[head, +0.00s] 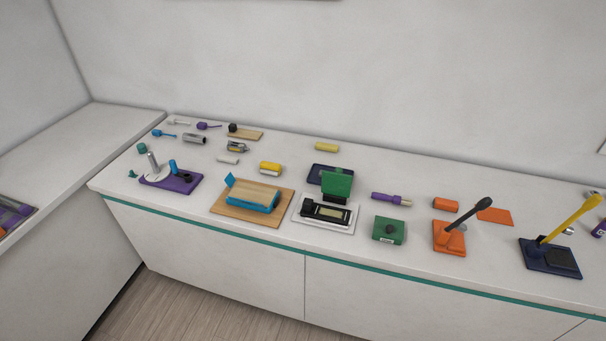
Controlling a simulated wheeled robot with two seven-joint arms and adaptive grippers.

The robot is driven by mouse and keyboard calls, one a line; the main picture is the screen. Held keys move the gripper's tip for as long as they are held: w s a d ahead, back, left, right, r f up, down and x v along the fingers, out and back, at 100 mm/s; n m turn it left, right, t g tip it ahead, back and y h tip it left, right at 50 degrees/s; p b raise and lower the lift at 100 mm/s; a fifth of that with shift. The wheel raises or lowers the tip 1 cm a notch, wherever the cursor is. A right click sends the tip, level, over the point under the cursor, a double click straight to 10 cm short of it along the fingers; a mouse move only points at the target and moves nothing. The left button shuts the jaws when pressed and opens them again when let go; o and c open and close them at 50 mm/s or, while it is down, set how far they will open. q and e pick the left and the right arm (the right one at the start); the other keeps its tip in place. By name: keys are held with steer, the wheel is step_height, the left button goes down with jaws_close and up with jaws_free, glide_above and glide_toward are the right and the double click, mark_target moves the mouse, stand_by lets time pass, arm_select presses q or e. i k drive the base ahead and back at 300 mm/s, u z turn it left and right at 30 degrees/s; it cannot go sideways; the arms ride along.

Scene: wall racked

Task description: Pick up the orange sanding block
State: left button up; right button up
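An orange block (445,205), which looks like the sanding block, lies on the white counter (290,150) right of centre. It is small, with a darker end on its left side. A flat orange sheet (495,216) lies to its right, apart from it. An orange base with a dark-handled tool (450,238) stands in front of it, nearer the counter's front edge. Neither of my grippers is in view.
Left of the block lies a purple-handled tool (391,199), and a green box (389,230) stands in front. A navy stand with a yellow handle (550,257) is at the right. The counter behind the block is clear up to the wall.

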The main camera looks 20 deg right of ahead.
mark_target(439, 203)
steer(key=z, duration=1.65)
